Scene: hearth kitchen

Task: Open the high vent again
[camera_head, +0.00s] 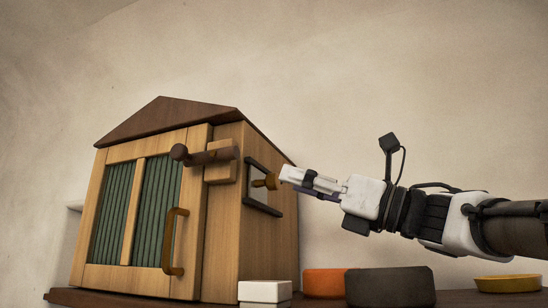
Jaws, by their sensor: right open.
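The high vent (262,205) is a dark-framed panel high on the right side wall of a wooden, house-shaped cabinet (222,255). A brownish-yellow knob (264,183) sticks out from it to the right. I cannot tell from this angle how far the vent stands open. My right gripper (284,175) comes in from the right with its fingertips at the knob's outer end. It is open; whether it touches the knob is not clear. My left gripper is not in view.
The cabinet front has green slatted panels, a brown handle (171,240) and a wooden latch bar with a dark round end (180,153). Below my arm stand a white box (265,292), an orange container (324,283), a dark container (391,288) and a yellow dish (508,283).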

